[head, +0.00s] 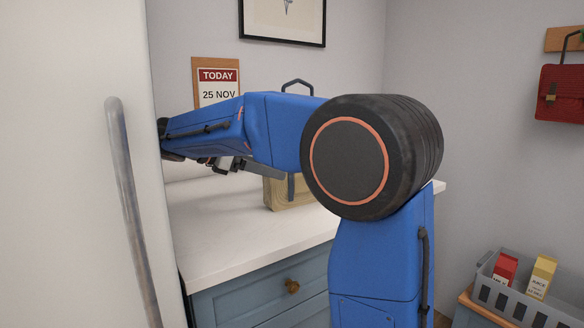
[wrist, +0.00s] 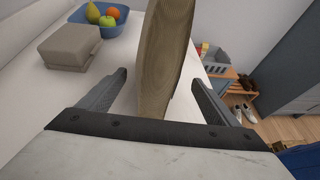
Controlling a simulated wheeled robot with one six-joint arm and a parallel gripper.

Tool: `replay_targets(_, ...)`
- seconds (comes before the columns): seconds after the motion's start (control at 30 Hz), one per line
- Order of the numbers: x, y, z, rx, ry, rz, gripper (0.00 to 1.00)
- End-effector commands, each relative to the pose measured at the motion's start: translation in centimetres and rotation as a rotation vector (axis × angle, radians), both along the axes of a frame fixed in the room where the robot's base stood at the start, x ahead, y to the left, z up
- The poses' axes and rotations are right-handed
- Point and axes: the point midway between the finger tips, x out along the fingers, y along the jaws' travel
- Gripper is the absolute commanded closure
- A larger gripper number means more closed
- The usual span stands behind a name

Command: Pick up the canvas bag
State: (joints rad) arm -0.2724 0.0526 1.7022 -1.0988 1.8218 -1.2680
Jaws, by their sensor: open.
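The beige canvas bag (head: 280,195) stands upright on the white counter, with a dark strap and a dark handle loop above it. My arm hides much of it in the head view. In the wrist view the bag (wrist: 160,45) appears edge-on as a tan, ribbed shape between the two fingers. My gripper (wrist: 160,78) is open, with one finger on each side of the bag and a gap showing at both sides. In the head view my gripper (head: 268,171) reaches right, with a grey finger in front of the bag.
A grey-beige box (wrist: 70,47) and a blue fruit bowl (wrist: 122,27) are on the counter (head: 215,235). A pale door with a long handle (head: 130,200) stands at left. A grey crate (head: 510,298) with cartons is low at right. A red bag (head: 560,92) hangs on the wall.

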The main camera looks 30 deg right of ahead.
Motion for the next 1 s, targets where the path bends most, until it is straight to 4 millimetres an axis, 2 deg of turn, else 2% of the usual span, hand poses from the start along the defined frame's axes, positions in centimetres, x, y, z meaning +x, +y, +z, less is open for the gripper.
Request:
replay_targets(0.43, -0.1, -3.1, -0.9, -0.006, 0.003, -0.002, 0.16)
replay_targets(0.73, 0.1, -6.8, -2.0, -0.006, 0.003, -0.003, 0.16)
replay_targets(1.0, 0.1, -7.2, -2.2, -0.006, 0.003, 0.0, 0.16)
